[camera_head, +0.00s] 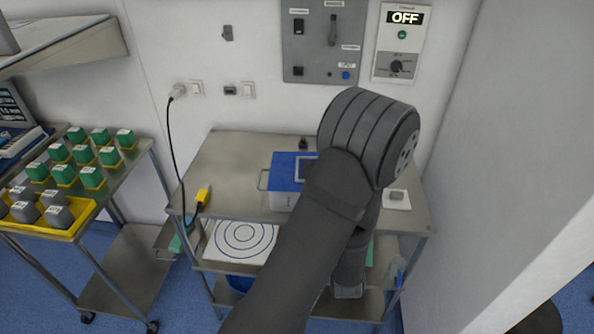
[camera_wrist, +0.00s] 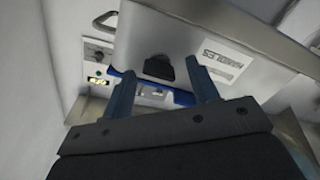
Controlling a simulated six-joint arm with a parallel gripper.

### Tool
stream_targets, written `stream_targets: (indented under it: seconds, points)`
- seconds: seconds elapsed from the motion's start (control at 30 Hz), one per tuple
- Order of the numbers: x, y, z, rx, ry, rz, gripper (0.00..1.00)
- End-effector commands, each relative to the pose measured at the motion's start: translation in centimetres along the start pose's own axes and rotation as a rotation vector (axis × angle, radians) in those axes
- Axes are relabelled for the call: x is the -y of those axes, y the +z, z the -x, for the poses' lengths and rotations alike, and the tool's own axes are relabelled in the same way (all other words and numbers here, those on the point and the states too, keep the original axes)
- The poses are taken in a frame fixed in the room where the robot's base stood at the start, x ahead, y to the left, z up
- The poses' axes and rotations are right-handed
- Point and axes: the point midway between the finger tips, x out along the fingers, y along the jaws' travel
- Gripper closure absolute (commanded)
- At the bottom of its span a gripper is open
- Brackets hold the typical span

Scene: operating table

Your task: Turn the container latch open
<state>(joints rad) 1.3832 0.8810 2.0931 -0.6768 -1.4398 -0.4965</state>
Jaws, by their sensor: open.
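The container (camera_head: 283,201) is a light box with a blue lid (camera_head: 284,167) on the top of the steel cart. My arm covers its right part and its front in the head view, so the latch is hidden there. In the wrist view the container wall (camera_wrist: 205,30) is grey, with a dark latch (camera_wrist: 158,68) on it. My gripper (camera_wrist: 160,66) is open and empty. Its two fingers appear on either side of the latch, with a gap to each; I cannot tell the depth between them. My fingers cannot be made out in the head view.
The cart top (camera_head: 225,150) is bare to the left of the container. A yellow device (camera_head: 203,195) with a cable sits at its left edge. A small grey block (camera_head: 397,194) lies on a white pad at right. A wall panel (camera_head: 403,42) reads OFF.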

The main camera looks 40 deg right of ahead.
Motion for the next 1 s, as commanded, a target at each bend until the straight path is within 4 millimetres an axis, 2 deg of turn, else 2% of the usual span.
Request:
stream_targets:
  seconds: [0.17, 0.37, 0.5, 0.6, 0.8, 1.0]
  points:
    - [-0.4, 0.7, 2.2, 0.011, -0.002, -0.061, 0.45]
    - [-0.9, 1.8, 8.6, 0.028, -0.005, -0.276, 0.45]
    - [-0.7, 1.4, 13.2, 0.025, -0.004, -0.460, 0.45]
    - [-0.5, 0.8, 15.4, 0.016, 0.000, -0.562, 0.45]
    - [-0.3, 0.1, 17.2, 0.001, 0.001, -0.659, 0.45]
    - [-0.1, 0.0, 16.2, -0.001, -0.004, -0.665, 0.45]
